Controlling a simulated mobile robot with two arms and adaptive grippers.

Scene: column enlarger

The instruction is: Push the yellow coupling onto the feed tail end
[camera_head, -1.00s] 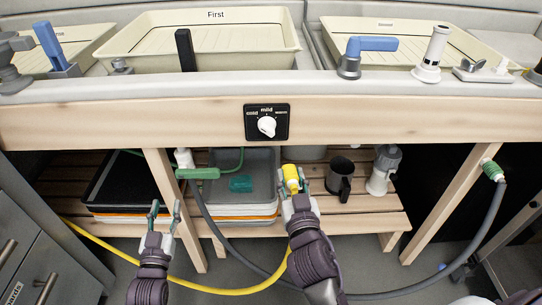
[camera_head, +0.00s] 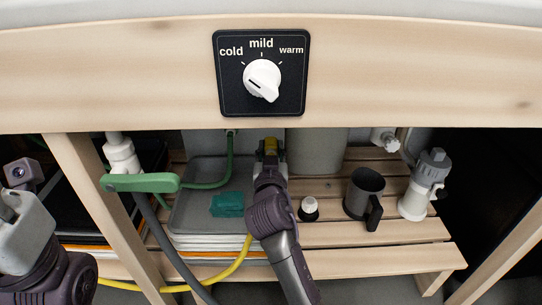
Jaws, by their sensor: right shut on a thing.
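The yellow coupling (camera_head: 270,147) shows only as a small dark-yellow patch at the fingertips of my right gripper (camera_head: 269,156), under the front beam. My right gripper is shut on it and hides most of it. The yellow hose (camera_head: 232,264) rises from the lower left to behind my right wrist. I cannot make out for sure which part is the feed tail end, or whether the coupling touches it. My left gripper (camera_head: 18,222) is at the left edge, partly cut off; its fingers cannot be made out.
The front beam with a cold/mild/warm dial (camera_head: 262,80) hangs above. A green lever (camera_head: 140,183) on a white valve (camera_head: 121,155) is left of my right arm. Grey trays (camera_head: 190,210), a black mug (camera_head: 365,193) and a grey-white fitting (camera_head: 424,185) stand on the slatted shelf.

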